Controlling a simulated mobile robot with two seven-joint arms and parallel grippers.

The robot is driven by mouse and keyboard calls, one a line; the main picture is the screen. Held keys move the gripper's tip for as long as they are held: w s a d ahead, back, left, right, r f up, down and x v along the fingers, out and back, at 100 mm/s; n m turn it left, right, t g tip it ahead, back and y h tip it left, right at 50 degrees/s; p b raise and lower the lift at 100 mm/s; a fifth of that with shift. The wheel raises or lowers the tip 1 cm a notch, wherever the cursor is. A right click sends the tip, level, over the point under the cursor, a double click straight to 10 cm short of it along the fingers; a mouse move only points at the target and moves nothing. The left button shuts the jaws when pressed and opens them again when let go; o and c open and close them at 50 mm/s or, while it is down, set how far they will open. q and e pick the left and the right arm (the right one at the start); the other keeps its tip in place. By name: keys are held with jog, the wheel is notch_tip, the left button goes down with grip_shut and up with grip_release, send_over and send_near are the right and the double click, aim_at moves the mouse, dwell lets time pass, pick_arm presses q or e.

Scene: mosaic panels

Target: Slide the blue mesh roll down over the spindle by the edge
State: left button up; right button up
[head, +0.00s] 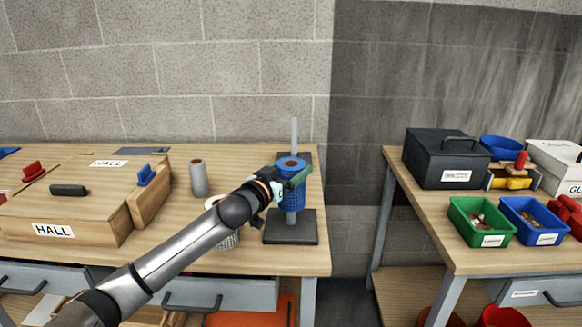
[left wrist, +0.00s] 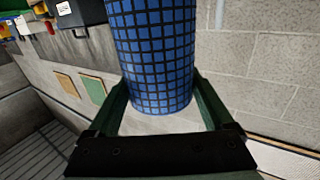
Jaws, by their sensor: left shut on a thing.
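The blue mesh roll (head: 291,198) is upright, with a brown core showing at its top. My left gripper (head: 292,174) is shut on its upper part. In the left wrist view the roll (left wrist: 152,55) stands between the green fingers (left wrist: 160,105). Near the table's front edge is a dark square base (head: 290,232) with a grey spindle (head: 291,217). Only the spindle's lower part shows below the roll; I cannot tell whether the roll is around it or in front of it. A second grey spindle (head: 295,134) rises behind the roll. My right gripper is not in view.
A wooden HALL box (head: 65,213) is further left. Past a gap, the right table holds a black box (head: 441,160) and green (head: 482,222) and blue bins (head: 535,220).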

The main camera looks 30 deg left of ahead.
pick_arm(q)
jog(key=shift+f+b, duration=1.8)
jog(key=shift+f, duration=1)
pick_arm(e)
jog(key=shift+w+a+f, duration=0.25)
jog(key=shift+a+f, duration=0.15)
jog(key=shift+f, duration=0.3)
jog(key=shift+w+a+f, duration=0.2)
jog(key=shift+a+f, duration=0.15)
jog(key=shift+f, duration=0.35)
pick_arm(q)
jog(key=o, duration=1.5)
jog(key=shift+f, duration=0.15)
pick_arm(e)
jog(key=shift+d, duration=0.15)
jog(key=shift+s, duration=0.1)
pick_arm(q)
jog(key=s, duration=1.2)
jog(key=shift+s+d+b, duration=0.15)
jog(key=shift+s+b, duration=0.1)
jog(key=shift+b, duration=0.1)
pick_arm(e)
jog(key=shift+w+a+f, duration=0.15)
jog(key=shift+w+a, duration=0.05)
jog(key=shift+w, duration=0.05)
